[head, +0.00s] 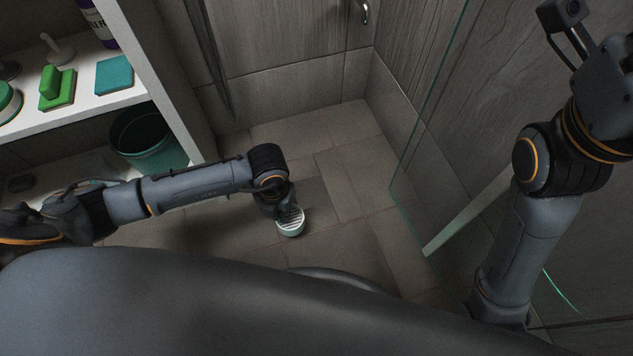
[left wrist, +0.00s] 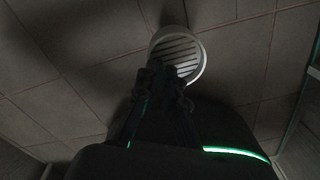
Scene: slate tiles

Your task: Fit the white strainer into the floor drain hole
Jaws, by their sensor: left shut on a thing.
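The white strainer (head: 291,228) is a round, slatted disc with a pale rim, over the tiled floor in the middle of the head view. It also shows at the top of the left wrist view (left wrist: 188,52). My left gripper (head: 284,212) points down and is shut on the strainer at its edge. In the left wrist view the dark fingers (left wrist: 166,82) overlap the near left part of the strainer. I see no drain hole in either view. I cannot tell whether the strainer touches the floor. My right arm is raised at the right, its fingertips out of frame.
A glass panel (head: 424,150) stands to the right of the floor area. A green bucket (head: 150,140) stands beneath. The tiles (head: 345,180) beyond the strainer are clear.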

